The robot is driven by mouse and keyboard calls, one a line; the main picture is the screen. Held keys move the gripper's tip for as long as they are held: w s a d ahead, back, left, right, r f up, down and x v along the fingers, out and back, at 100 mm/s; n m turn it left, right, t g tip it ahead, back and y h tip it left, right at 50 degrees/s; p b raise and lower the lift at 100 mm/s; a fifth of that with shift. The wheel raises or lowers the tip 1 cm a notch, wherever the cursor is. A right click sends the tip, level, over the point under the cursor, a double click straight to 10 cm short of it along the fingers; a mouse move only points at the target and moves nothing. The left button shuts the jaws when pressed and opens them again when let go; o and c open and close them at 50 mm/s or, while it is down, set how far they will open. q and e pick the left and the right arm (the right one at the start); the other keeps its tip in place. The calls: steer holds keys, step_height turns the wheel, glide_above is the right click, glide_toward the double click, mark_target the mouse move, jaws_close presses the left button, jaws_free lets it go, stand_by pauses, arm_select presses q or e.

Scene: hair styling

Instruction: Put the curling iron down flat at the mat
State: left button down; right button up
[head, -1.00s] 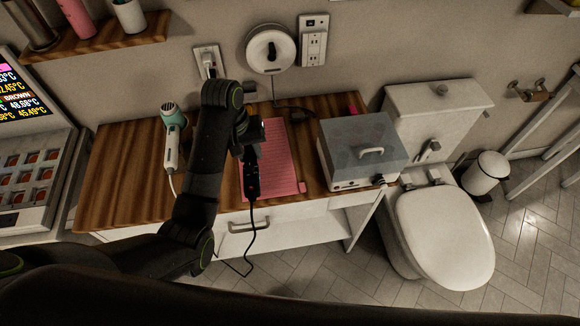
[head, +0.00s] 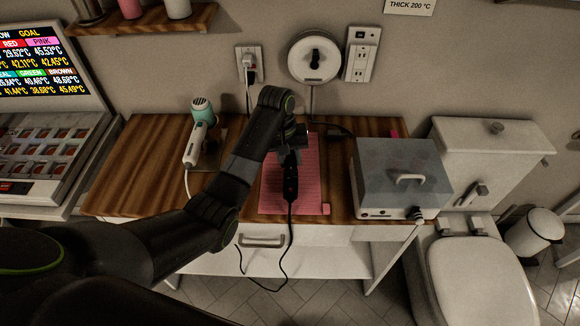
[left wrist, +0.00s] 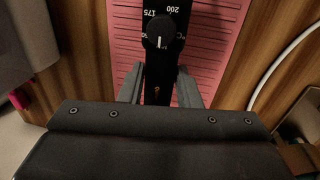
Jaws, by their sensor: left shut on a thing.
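The black curling iron (head: 290,182) is over the pink ribbed mat (head: 311,190) in the head view, its handle pointing toward the front edge with a cord hanging from it. My left gripper (head: 291,150) is shut on the curling iron. In the left wrist view the iron's temperature dial (left wrist: 161,32) shows, with the fingers (left wrist: 159,88) on both sides of the handle and the mat (left wrist: 218,38) behind it. I cannot tell whether the iron touches the mat. The arm hides the iron's far part. My right gripper is not in view.
A teal and white hair dryer (head: 199,135) stands left of my arm on the wooden tabletop (head: 140,165). A grey-lidded box (head: 402,175) stands right of the mat. A toilet (head: 480,265) is beyond it. The cord (head: 287,240) hangs over the table's front edge.

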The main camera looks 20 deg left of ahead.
arm_select(q)
steer(key=shift+f, duration=1.65)
steer(key=c, duration=1.1)
jaws_free()
steer(key=shift+s+f, duration=0.1)
steer(key=shift+f, duration=0.05)
steer(key=shift+o, duration=0.2)
